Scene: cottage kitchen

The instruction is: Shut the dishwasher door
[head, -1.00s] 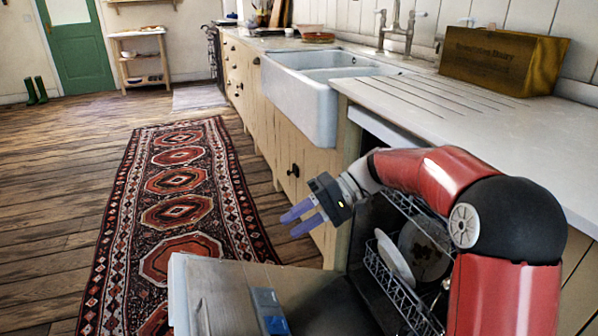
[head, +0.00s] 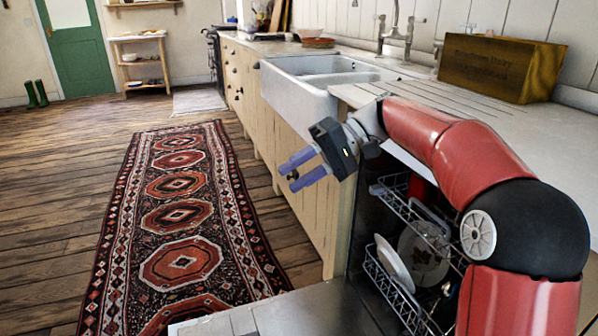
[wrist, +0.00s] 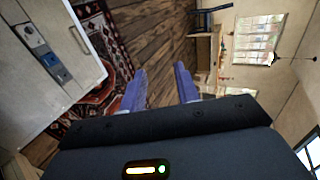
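The dishwasher door (head: 290,314) is open and low at the bottom of the head view, its inner metal face up and its near part cut off by the frame. In the wrist view, the door (wrist: 28,105) fills the left side, with its detergent dispenser (wrist: 48,57) showing. The dishwasher's racks (head: 392,285) are inside the cavity and hold white plates (head: 394,264). My gripper (head: 290,176) is above the door, left of the opening, apart from it and empty. Its two purple fingers stand apart, also in the wrist view (wrist: 160,88).
The wooden cabinet front (head: 307,195) and white sink (head: 300,98) are just beyond my gripper. The countertop (head: 480,118) runs above the dishwasher and holds a wooden box (head: 500,68). A patterned rug (head: 178,215) lies on open floor to the left.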

